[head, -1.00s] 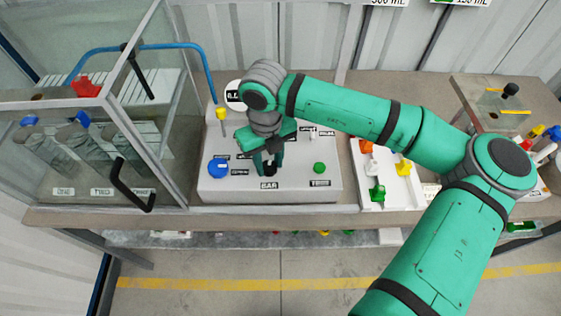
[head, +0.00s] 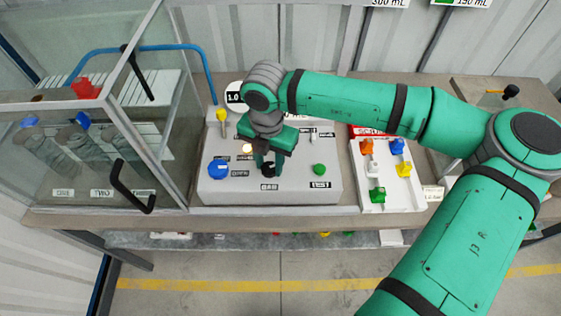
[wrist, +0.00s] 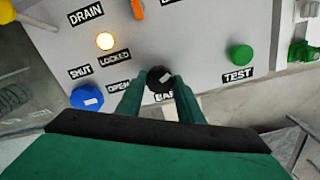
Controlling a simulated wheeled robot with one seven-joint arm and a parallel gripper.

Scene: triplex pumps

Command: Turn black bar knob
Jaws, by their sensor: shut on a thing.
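The black bar knob (wrist: 159,80) sits on the sloped grey-white panel (wrist: 205,40), above a label that reads BAR and is partly covered. A pale pointer mark shows on the knob, tilted up to the right. My gripper (wrist: 158,86) has its two green fingers on either side of the knob and is shut on it. In the head view the knob (head: 268,170) is partly visible under my gripper (head: 265,160).
A blue knob (wrist: 87,97) is left of the bar knob, and a green TEST button (wrist: 241,56) is right. A lamp (wrist: 105,41) glows yellow. A glass cabinet (head: 120,130) stands left; a tray (head: 392,205) of coloured valves lies right.

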